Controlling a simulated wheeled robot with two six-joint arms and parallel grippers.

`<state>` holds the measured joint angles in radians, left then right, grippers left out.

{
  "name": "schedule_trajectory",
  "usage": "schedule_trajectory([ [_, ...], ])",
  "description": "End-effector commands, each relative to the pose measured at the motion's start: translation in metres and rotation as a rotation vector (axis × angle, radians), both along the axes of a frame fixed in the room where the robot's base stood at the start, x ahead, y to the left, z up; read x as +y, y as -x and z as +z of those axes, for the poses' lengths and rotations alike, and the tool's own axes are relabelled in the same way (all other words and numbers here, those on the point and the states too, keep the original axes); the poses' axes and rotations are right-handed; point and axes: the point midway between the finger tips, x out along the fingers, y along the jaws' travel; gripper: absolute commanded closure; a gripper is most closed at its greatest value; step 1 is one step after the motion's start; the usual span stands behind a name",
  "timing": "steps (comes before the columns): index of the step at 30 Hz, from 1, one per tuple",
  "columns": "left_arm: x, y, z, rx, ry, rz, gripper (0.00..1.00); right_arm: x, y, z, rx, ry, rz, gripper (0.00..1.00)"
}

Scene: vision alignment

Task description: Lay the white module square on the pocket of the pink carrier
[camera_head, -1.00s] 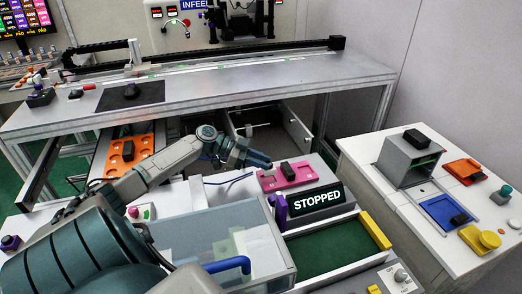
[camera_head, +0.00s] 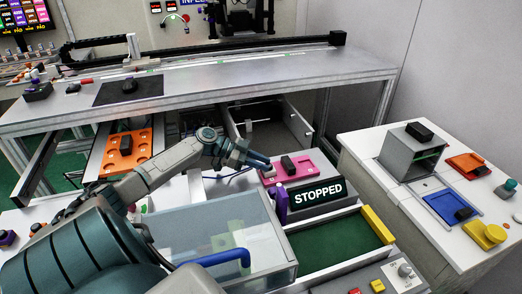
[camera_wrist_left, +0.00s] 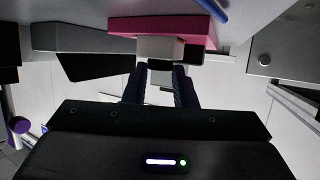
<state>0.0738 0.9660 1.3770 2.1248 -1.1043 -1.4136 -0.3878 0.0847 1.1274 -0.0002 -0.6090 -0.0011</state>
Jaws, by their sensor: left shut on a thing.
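The pink carrier (camera_head: 303,170) lies on a grey stand in the middle of the head view, with a black block (camera_head: 288,164) standing on it. My left gripper (camera_head: 261,163) is at the carrier's left end. In the left wrist view, its two dark fingers (camera_wrist_left: 160,85) are shut on a pale block, the white module (camera_wrist_left: 160,47). The module overlaps the front edge of the pink carrier (camera_wrist_left: 190,25) there; I cannot tell whether they touch. The carrier's pocket is hidden. My right gripper is not in view.
A purple post (camera_head: 281,204) and a STOPPED sign (camera_head: 317,193) stand just in front of the carrier. A clear-lidded box (camera_head: 215,230) and a green tray (camera_head: 335,249) lie nearer. An orange tray (camera_head: 143,143) is at left.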

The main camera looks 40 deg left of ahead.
Motion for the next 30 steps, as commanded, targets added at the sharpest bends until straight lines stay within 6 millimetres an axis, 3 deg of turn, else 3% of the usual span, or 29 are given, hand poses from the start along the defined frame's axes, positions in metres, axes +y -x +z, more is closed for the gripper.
schedule_trajectory([
  [22,0.0001,-0.0001,-0.0065,0.000,0.000,0.000,0.98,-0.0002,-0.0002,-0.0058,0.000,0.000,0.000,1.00],
  [23,0.0000,-0.0001,-0.0055,0.000,0.000,0.000,0.70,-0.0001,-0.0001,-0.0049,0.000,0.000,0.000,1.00],
  [24,0.0001,-0.0001,-0.0054,0.000,0.000,0.000,0.62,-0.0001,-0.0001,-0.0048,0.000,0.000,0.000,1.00],
  [26,0.0001,-0.0001,-0.0054,0.000,0.000,0.000,0.50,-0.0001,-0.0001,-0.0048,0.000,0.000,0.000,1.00],
  [30,0.0001,-0.0001,-0.0054,0.000,0.000,0.000,0.50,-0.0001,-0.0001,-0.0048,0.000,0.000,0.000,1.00],
])
